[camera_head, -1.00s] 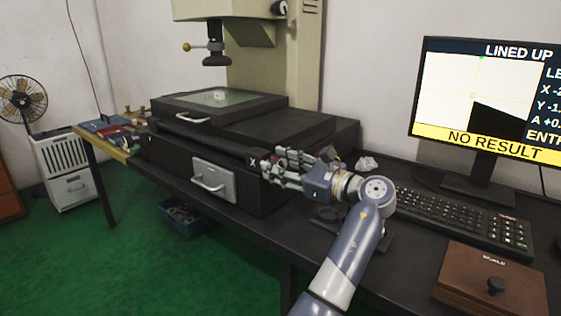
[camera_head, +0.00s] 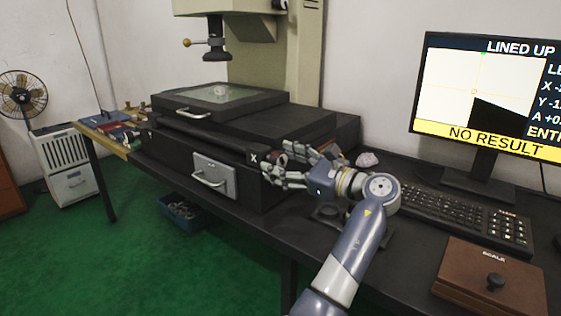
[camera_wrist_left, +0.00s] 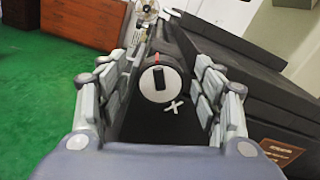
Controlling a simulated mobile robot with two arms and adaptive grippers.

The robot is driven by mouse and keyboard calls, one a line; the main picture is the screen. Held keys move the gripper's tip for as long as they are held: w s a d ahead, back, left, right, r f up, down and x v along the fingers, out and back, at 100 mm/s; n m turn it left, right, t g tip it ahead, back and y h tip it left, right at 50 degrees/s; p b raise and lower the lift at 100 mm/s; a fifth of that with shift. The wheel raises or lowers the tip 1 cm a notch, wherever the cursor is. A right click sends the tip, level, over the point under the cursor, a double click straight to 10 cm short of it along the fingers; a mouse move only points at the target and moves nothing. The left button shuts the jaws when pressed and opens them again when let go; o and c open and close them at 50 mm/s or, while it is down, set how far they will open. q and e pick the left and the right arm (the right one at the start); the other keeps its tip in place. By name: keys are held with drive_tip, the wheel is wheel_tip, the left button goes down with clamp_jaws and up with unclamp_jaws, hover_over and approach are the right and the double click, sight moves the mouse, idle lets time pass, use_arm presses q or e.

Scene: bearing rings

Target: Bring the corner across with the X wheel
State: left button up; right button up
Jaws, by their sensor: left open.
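The X wheel is a pale disc with a dark bar and a red mark in the left wrist view (camera_wrist_left: 160,84), just above a white X (camera_wrist_left: 174,107). My left gripper (camera_head: 279,162) is open beside the X label (camera_head: 253,158) on the stage. In the wrist view its fingers stand on either side of the wheel, apart from it in the picture. In the head view the fingers partly hide the wheel. The monitor (camera_head: 490,90) shows a black corner shape (camera_head: 495,118) just below and right of a crosshair, with "LINED UP" above and "NO RESULT" below.
The stage with its glass plate (camera_head: 205,97) stands under the lens (camera_head: 215,50). A keyboard (camera_head: 460,215) and a brown box (camera_head: 490,282) are on the right of the dark table. A crumpled pale thing (camera_head: 367,159) lies behind my wrist.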

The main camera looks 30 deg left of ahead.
use_arm(q)
drive_tip(key=d, duration=0.6)
drive_tip(key=shift+s+d, duration=0.25)
drive_tip(key=shift+d, duration=0.05)
